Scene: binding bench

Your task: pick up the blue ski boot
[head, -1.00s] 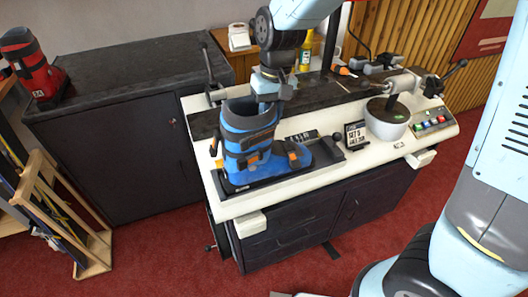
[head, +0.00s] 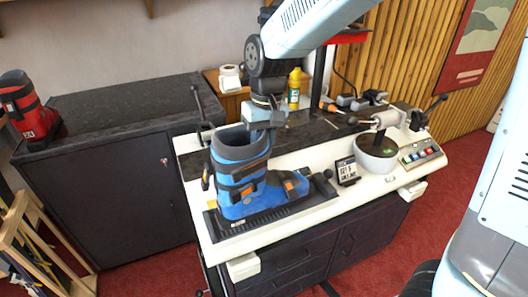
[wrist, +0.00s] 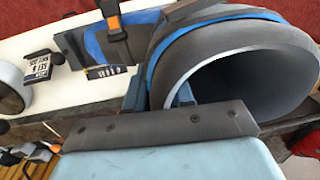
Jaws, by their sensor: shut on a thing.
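The blue ski boot (head: 236,178), with black straps and orange buckles, is upright at the left end of the white bench. Its toe points right. It is over the black ridged plate (head: 232,230), at or just above it; I cannot tell if the sole touches. My gripper (head: 266,122) is shut on the right side of the boot's cuff. In the wrist view the cuff opening (wrist: 250,75) is large and close, and my gripper (wrist: 163,92) pinches its wall. The fingertips are partly hidden by the cuff.
A red boot (head: 24,108) stands on the dark cabinet (head: 115,105) to the left. On the bench (head: 300,212), a small display (head: 346,170), a round pot (head: 376,160) and a control panel (head: 420,153) stand to the right. A lever (head: 197,105) rises behind the boot.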

